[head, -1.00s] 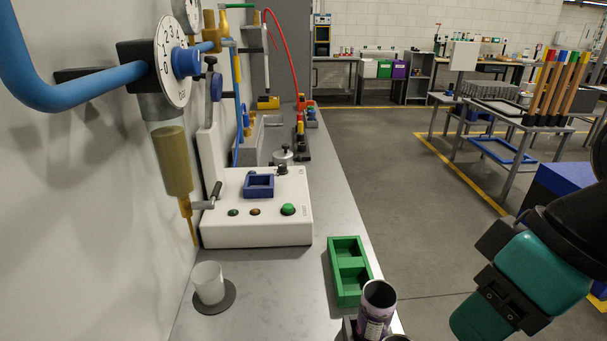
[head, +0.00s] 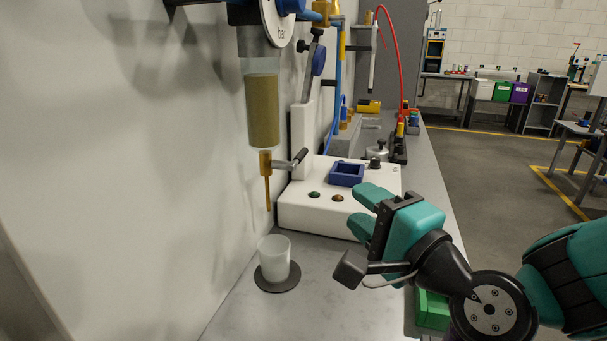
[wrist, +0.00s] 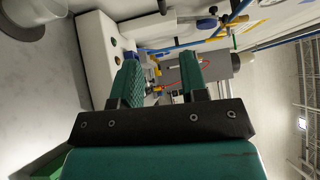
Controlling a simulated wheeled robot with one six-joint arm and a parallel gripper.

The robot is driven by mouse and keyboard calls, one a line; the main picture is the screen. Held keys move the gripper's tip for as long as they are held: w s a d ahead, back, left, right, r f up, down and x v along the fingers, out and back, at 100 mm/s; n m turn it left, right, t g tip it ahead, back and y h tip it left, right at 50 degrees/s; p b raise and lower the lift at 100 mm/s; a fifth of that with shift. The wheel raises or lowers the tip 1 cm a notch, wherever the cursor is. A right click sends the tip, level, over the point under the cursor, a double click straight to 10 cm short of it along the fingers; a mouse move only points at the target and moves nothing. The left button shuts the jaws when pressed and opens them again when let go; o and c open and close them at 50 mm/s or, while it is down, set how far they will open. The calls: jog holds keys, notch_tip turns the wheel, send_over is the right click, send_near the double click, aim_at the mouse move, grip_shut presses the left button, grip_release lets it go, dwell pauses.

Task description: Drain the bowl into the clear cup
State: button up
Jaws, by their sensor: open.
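The clear bowl (head: 262,110) hangs by the wall, holding murky brown liquid. A brass drain valve (head: 266,163) with a grey lever handle (head: 293,162) and a thin spout is under it. The frosted clear cup (head: 273,258) stands upright on a dark round pad (head: 279,286), roughly below the spout. I cannot make out any liquid in the cup. My gripper (head: 365,208) is open and empty, to the right of the valve and in front of the white box. In the wrist view its fingers (wrist: 160,70) are apart, and the cup (wrist: 28,12) is at the top left corner.
The white control box (head: 325,208), with buttons and a blue holder (head: 346,174), stands behind my gripper. A green tray (head: 432,311) is partly hidden by my arm. The counter (head: 335,300) right of the cup is clear. The wall is close on the left.

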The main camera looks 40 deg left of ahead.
jog(key=a+f+m+t, duration=0.1)
jog(key=m, duration=0.1)
jog(key=p, duration=1)
send_near(302, 151)
jog(key=shift+y, duration=0.3)
jog(key=x, duration=0.5)
jog(key=f+x, duration=0.1)
jog(key=x, duration=0.2)
jog(key=shift+a, duration=0.2)
jog(key=shift+w+a, duration=0.4)
jog(key=shift+a, duration=0.2)
grip_shut()
